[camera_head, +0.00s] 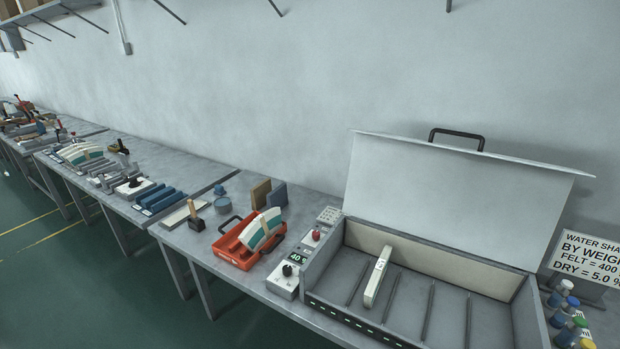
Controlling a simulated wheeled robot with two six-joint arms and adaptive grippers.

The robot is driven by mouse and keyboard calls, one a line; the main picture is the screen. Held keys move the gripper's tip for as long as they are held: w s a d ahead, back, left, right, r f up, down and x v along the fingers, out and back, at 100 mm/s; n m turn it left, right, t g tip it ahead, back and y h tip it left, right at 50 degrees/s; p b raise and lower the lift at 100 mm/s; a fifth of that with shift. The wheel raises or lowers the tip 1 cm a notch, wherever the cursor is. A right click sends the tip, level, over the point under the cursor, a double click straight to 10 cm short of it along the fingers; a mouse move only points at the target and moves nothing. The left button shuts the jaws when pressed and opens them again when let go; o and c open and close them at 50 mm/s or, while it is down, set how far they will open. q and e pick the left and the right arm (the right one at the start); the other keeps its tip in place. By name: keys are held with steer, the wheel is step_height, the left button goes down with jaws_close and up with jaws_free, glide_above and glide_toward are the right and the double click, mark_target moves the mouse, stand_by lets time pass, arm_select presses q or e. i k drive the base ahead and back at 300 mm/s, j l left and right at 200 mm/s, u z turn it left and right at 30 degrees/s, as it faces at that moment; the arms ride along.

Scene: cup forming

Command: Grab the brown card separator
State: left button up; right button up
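A brown upright panel (261,194), which looks like the brown card separator, stands on the workbench near the wall, left of the large open box. A blue-grey panel (277,196) of similar size stands just right of it, touching or very close. The brown panel's lower part is partly hidden by the items in the orange tray (231,252) in front. Neither of my grippers shows in this view.
The orange tray holds pale curved pieces with a teal band (264,228). A large grey box (450,313) with its lid (450,195) raised fills the right.

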mark_target(258, 192)
steer(key=i+j, duration=0.1)
steer(key=j, duration=0.35)
steer(key=i+j+z, duration=0.1)
steer(key=j, duration=0.35)
steer(key=i+j+z, duration=0.1)
steer(key=j, duration=0.35)
steer(key=i+j, duration=0.1)
steer(key=j, duration=0.4)
